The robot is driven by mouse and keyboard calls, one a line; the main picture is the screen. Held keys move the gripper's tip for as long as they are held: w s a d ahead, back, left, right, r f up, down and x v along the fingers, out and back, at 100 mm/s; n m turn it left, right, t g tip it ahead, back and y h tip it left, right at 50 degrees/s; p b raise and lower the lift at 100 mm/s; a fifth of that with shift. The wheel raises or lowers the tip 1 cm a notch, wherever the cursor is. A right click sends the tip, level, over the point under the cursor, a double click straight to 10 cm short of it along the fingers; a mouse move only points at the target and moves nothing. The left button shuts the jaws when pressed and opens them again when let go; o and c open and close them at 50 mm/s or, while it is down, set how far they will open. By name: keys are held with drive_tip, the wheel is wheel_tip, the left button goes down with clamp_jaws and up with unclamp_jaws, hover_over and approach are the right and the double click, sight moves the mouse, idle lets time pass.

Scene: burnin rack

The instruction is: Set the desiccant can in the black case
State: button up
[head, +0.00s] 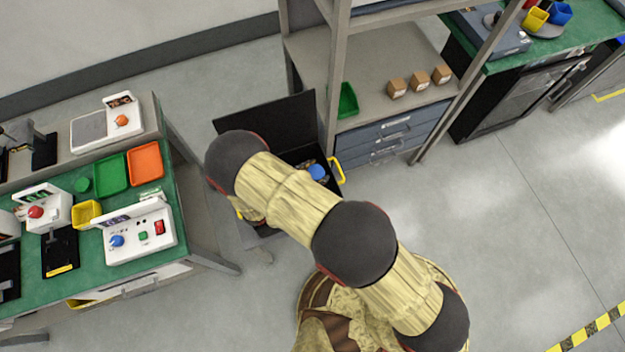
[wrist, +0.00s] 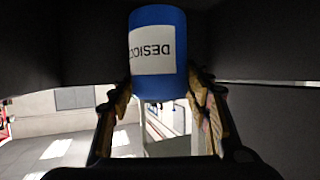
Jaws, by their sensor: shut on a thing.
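The desiccant can is a blue cylinder with a white label, seen upside down in the wrist view (wrist: 158,20). My gripper (wrist: 158,88) is shut on it, one finger at each side. In the head view the can's blue end (head: 317,172) shows over the open black case (head: 265,121), near its right end. The case stands on the floor with its lid raised at the back. Dark walls surround the can in the wrist view. My arm hides much of the case's inside in the head view, and I cannot tell whether the can touches the bottom.
A yellow handle (head: 338,171) is at the case's right end. A grey rack (head: 390,65) with a green bin (head: 348,101) and several small brown boxes stands behind it. A green-topped bench (head: 70,277) with trays and devices is at left. Floor is clear at right.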

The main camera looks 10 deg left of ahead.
drive_tip(key=shift+f+b, duration=0.35)
drive_tip(key=shift+f, duration=1.85)
drive_tip(key=shift+f, duration=0.1)
drive_tip(key=shift+f, duration=0.15)
drive_tip(key=o, duration=1.3)
drive_tip(key=shift+r, duration=0.2)
drive_tip(key=shift+s+a+r, duration=0.15)
drive_tip(key=shift+a, duration=0.1)
drive_tip(key=v, duration=0.7)
drive_tip(key=shift+d+p, duration=0.1)
drive_tip(key=shift+p, duration=0.3)
